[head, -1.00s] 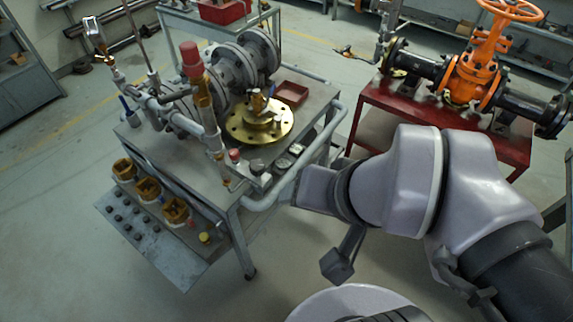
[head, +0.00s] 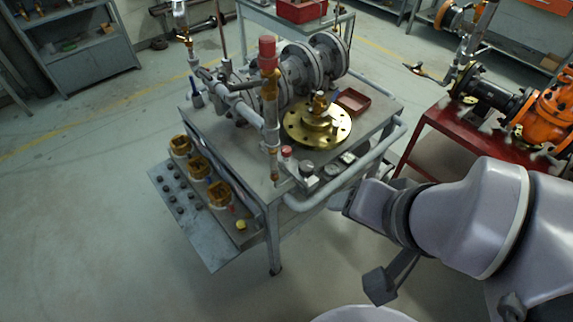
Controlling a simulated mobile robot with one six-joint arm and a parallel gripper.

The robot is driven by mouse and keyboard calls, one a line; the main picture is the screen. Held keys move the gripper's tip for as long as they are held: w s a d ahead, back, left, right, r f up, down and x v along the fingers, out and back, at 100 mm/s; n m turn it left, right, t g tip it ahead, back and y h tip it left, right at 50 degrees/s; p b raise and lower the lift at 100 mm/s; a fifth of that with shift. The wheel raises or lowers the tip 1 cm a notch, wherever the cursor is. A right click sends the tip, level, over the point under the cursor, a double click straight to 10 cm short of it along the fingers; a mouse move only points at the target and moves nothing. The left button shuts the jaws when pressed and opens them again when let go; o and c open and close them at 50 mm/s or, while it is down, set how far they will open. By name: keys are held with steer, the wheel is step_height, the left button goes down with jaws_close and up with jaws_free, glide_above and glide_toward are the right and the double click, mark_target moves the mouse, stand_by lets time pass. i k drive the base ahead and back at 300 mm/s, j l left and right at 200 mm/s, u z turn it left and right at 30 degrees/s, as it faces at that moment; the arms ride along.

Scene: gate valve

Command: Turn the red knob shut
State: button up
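A red knob (head: 267,52) caps an upright brass valve on the pipework of the grey cart, standing above the cart top. A second, smaller red knob (head: 286,152) sits low near the cart's front edge. The task's words do not tell the two apart. My arm reaches in from the right, and its grey end (head: 366,203) is beside the cart's front right corner, apart from both red knobs. I cannot make out the fingertips, so the opening and anything between them are hidden.
The cart's curved handrail (head: 330,187) lies close to my arm. A brass flange (head: 340,132) and a red tray (head: 354,101) rest on the cart top. A lower shelf (head: 208,243) juts out at the front left. An orange valve (head: 545,122) stands on a red table. Floor at left is clear.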

mark_target(285, 150)
steer(key=i+l+u, duration=0.1)
steer(key=i+u, duration=0.3)
steer(key=i+l+u, duration=0.2)
steer(key=i+u, duration=0.2)
